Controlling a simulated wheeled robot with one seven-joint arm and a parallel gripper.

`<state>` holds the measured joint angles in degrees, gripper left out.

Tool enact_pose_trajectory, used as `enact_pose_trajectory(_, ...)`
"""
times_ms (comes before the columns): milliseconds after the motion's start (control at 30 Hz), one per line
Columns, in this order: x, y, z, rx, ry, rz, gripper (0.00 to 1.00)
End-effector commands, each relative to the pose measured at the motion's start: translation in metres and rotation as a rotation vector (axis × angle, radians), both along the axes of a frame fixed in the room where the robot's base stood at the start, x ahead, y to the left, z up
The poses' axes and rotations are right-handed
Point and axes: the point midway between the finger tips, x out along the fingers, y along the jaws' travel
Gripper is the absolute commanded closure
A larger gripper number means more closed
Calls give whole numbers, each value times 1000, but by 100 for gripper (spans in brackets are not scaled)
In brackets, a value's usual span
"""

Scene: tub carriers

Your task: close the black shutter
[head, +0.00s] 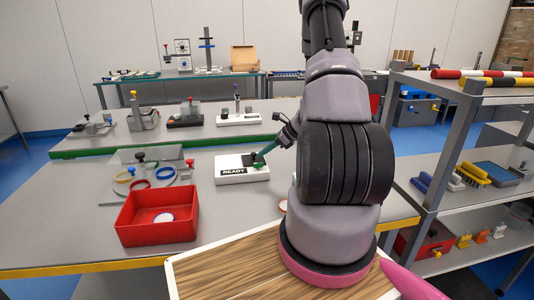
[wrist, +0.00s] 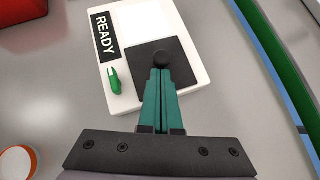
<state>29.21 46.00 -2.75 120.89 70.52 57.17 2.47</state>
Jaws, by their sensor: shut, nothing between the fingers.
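The black shutter (wrist: 127,75) is a flat square plate with a round black knob (wrist: 159,58), set on a white box (wrist: 122,102) with a black READY label (wrist: 105,36) and a small green lever (wrist: 113,82). A pale rectangular area (wrist: 143,22) lies bare beside the shutter. In the head view the box (head: 230,180) sits on the grey table. My gripper (wrist: 160,72) has green fingers shut together, empty, over the shutter with the tips right at the knob; I cannot tell whether they touch it. In the head view my gripper (head: 259,157) is at the box's top.
A red bin (head: 150,222) with a white disc stands front left. Behind it is a clear stand with coloured rings (head: 138,183). Several devices line the table's rear part, including a white one (head: 238,119). A grey shelf rack (head: 434,160) stands at right. Table around the box is mostly clear.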

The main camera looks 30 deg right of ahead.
Motion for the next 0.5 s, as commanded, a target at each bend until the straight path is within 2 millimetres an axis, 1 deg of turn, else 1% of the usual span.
enact_pose_trajectory(167,0,1,0,0,1,1,100)
enact_pose_trajectory(233,2,8,0,1,0,2,100)
enact_pose_trajectory(267,3,13,0,2,0,4,100)
enact_pose_trajectory(500,19,70,0,1,0,6,100)
